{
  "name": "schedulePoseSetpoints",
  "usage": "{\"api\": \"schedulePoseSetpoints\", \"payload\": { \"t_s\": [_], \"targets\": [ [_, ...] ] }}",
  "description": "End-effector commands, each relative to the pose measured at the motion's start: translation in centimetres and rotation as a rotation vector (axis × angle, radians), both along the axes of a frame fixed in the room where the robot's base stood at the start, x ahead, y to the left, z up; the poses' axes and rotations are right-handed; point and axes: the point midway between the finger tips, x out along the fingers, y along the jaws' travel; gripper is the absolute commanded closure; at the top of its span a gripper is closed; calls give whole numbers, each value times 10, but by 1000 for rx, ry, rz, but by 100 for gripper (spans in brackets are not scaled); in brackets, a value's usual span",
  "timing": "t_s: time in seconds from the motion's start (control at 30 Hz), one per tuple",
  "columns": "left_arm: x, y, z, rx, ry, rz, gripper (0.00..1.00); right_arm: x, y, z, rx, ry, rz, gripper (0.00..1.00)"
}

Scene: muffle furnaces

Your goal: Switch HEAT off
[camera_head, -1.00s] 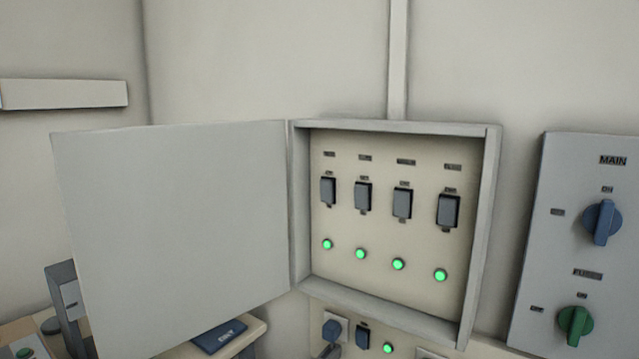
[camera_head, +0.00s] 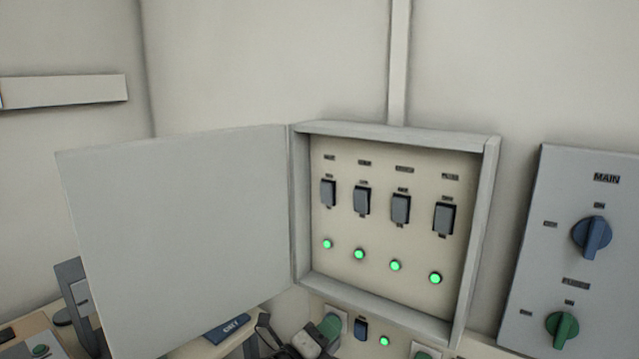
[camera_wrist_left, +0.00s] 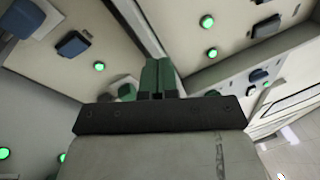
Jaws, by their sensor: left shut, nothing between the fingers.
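An open wall box (camera_head: 482,220) holds a row of dark rocker switches (camera_head: 362,200) with a lit green lamp (camera_head: 359,254) below each. Their small labels are too blurred to read, so I cannot tell which is HEAT. My right gripper is out of view.
The box's door (camera_head: 185,230) stands open to the left. A panel with a blue MAIN knob (camera_head: 592,236) and a green knob (camera_head: 562,328) is at right. Below the box are a blue switch (camera_head: 361,328) and a lit lamp (camera_head: 384,341). The space before the box is clear.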

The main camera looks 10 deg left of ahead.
Motion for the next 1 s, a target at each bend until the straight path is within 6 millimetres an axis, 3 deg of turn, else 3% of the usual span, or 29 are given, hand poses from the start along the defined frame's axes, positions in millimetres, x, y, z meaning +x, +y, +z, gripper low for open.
{"api": "schedulePoseSetpoints", "payload": {
  "t_s": [0.03,0.1,0.23,0.37,0.5,0.6,0.73,0.83,1.0],
  "targets": [
    [7,-13,48,164,-168,-82,100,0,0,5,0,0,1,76],
    [8,-30,92,401,-379,-185,100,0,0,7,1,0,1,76],
    [5,-44,154,872,-726,-345,100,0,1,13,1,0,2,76],
    [9,-29,200,1374,-981,-472,100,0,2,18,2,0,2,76],
    [17,14,246,1877,-1102,-576,100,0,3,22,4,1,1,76],
    [20,48,276,2153,-1098,-629,100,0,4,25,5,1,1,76],
    [20,80,304,2377,-1049,-678,100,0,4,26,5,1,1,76],
    [19,93,315,2454,-1022,-695,100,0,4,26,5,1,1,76],
    [19,96,316,2472,-1014,-703,100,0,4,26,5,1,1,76]
  ]
}}
